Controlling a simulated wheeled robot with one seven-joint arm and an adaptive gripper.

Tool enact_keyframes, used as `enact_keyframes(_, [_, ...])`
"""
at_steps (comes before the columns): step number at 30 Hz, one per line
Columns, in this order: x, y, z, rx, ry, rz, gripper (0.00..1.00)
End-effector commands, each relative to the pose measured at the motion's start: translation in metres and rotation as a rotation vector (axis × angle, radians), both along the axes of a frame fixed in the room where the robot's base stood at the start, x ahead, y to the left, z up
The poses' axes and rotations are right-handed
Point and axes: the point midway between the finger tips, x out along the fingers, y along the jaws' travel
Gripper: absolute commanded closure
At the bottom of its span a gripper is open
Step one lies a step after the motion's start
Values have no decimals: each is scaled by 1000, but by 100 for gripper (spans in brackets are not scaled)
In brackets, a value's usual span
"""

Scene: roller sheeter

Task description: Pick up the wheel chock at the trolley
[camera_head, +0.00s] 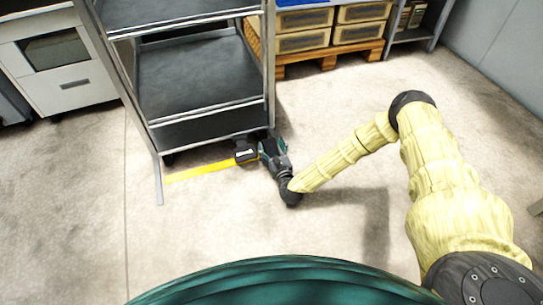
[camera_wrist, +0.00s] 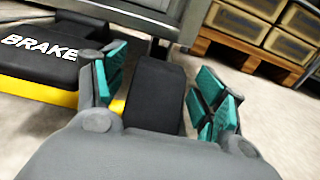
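The wheel chock (camera_wrist: 155,92) is a black block on the floor at the trolley's lower corner in the wrist view. My gripper (camera_wrist: 160,90) is open, with one teal-padded finger on each side of the chock. A narrow gap shows on both sides, so the fingers appear not to press on it. In the head view my gripper (camera_head: 268,148) is low at the foot of the grey shelf trolley (camera_head: 200,119); I cannot make out the chock there. The trolley's lower edge (camera_wrist: 150,12) shows at the top of the wrist view.
A black brake pedal (camera_wrist: 38,52) marked BRAKE sits left of my gripper; it also shows in the head view (camera_head: 245,152). A yellow strip (camera_head: 205,170) lies on the floor. A pallet (camera_head: 330,55) with crates stands behind.

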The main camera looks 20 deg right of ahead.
Motion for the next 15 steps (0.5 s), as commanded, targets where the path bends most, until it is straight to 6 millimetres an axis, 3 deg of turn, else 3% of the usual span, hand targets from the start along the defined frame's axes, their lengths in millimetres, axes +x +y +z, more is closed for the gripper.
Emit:
enact_keyframes(1, [0, 0, 0, 0, 0, 0, 43])
enact_keyframes(9, [0, 0, 0, 0, 0, 0, 91])
enact_keyframes(15, [0, 0, 1, 0, -1, 0, 91])
